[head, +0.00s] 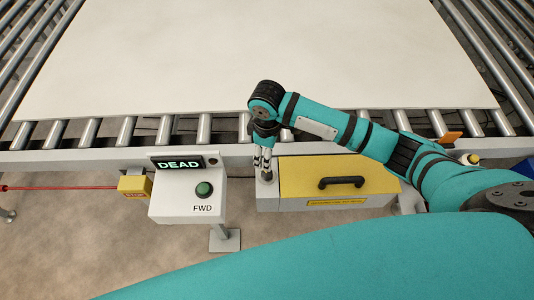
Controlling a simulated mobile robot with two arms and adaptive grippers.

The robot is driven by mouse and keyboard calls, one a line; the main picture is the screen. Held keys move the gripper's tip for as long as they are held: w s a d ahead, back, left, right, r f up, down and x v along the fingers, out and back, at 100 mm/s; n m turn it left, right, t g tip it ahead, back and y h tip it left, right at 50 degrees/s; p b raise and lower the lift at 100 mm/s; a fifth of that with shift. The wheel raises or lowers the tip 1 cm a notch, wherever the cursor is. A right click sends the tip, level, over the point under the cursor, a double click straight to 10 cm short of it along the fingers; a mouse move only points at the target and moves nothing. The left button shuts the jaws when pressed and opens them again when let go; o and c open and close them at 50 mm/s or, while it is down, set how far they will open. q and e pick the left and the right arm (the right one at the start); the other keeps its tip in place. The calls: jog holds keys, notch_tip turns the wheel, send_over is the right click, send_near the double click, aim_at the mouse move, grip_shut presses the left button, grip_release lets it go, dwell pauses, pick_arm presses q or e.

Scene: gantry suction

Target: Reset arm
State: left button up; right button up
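My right arm reaches in from the right. Its gripper (264,166) points down at the left end of a yellow-lidded box (305,178) with a black handle (342,182). The fingertips are at a small grey latch or knob (267,177) there. The fingers look close together, but they are too small to tell whether they are shut or touching it. My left gripper is not in view.
A control box (187,201) reads "DEAD" and has a green button (204,189) marked FWD. A yellow switch (135,186) with a red cord is to its left. A large pale sheet (250,55) lies on the roller conveyor (166,130) behind.

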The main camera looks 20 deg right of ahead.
dwell(0.4)
jog(key=s+a+m+t+y, duration=0.25)
jog(key=s+a, duration=0.25)
jog(key=s, duration=0.5)
jog(key=s+d+r+m+t+h, duration=0.1)
jog(key=s+d+r+m+h, duration=0.1)
jog(key=s+d+m, duration=0.7)
jog(key=s+d+f+n+g+b, duration=0.1)
jog(key=d+f+b, duration=0.1)
jog(key=f, duration=1.4)
jog(key=s+d+f+n+b, duration=0.1)
jog(key=s+f+n+b, duration=0.15)
jog(key=f, duration=1.35)
jog(key=s+d+f+g+b, duration=0.1)
jog(key=s+d+f+b, duration=0.2)
jog(key=s+f, duration=1.2)
notch_tip(320, 180, down, 3)
jog(key=shift+m, duration=0.3)
jog(key=shift+s+g+h, duration=0.1)
jog(key=shift+g+h, duration=0.15)
